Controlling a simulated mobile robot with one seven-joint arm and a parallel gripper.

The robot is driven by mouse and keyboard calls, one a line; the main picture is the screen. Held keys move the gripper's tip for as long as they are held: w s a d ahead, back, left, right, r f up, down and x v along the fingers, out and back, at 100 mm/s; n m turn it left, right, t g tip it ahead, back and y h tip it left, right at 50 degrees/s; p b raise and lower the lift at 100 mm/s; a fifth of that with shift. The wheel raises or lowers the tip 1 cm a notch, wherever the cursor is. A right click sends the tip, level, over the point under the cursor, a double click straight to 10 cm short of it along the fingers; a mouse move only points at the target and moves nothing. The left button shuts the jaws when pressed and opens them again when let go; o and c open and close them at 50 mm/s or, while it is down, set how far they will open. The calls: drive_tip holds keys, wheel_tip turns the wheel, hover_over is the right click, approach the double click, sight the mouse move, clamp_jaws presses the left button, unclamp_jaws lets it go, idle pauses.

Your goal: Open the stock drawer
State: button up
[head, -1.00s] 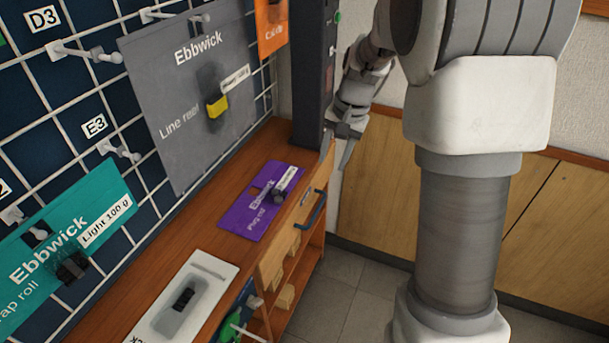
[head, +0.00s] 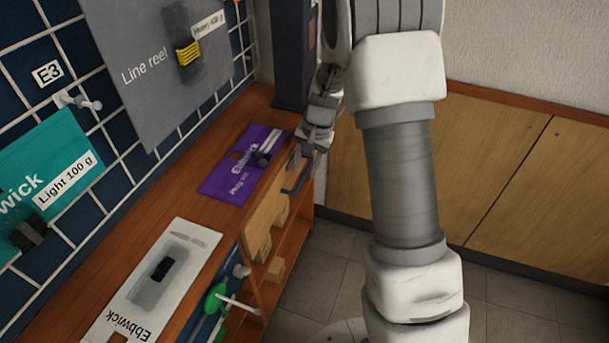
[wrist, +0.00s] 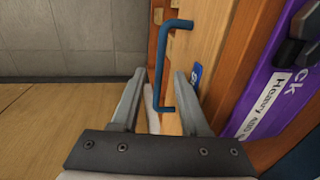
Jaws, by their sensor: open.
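The stock drawer (head: 265,212) has a light wood front under the counter's edge and looks shut. Its dark blue bar handle (head: 297,180) is partly hidden by my gripper in the head view. My gripper (head: 303,160) is close by the handle at the counter's far end. In the wrist view, the handle (wrist: 169,65) runs up the picture, its lower end between the two open fingers of my gripper (wrist: 159,80). I cannot tell whether the fingers touch it. The drawer front (wrist: 208,45) lies to the right of the handle.
A purple card (head: 240,165) and a white card (head: 150,285) lie on the counter (head: 195,212). A dark post (head: 293,60) stands at its far end. Open shelves with wooden blocks (head: 273,270) are below. Floor (head: 330,255) shows between counter and my arm.

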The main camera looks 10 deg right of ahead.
drive_tip(key=shift+w+a+f, duration=0.1)
drive_tip(key=shift+a+f, duration=0.05)
drive_tip(key=shift+f, duration=0.8)
clamp_jaws()
idle(0.8)
